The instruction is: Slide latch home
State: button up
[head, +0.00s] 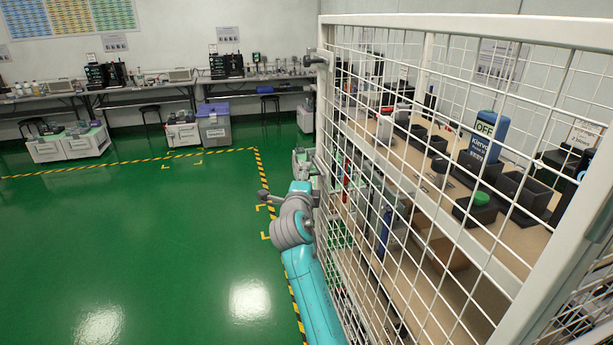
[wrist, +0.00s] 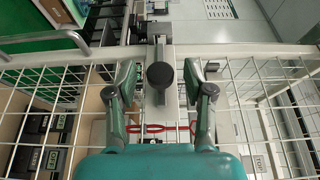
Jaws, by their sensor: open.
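The latch shows in the wrist view as a dark round knob (wrist: 160,75) on a grey fitting (wrist: 158,34) at the white cage frame (wrist: 235,50). My gripper (wrist: 159,83) is open, with one finger on each side of the knob. Gaps show between the knob and both fingers, so it is not gripped. How deep the fingers reach past the knob I cannot tell. In the head view my gripper (head: 305,163) is at the left edge of the white mesh panel (head: 425,40), and the knob is hidden there.
Behind the mesh is a bench (head: 425,205) with dark trays and a blue tester (head: 488,138) reading OFF. A grey bar handle (wrist: 45,42) sticks out at left in the wrist view. Red-handled tools (wrist: 165,127) show below the knob. The green floor (head: 150,240) at left is clear.

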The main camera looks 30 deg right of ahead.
jog(key=shift+w+d, duration=0.35)
jog(key=shift+w, duration=0.2)
grip_shut()
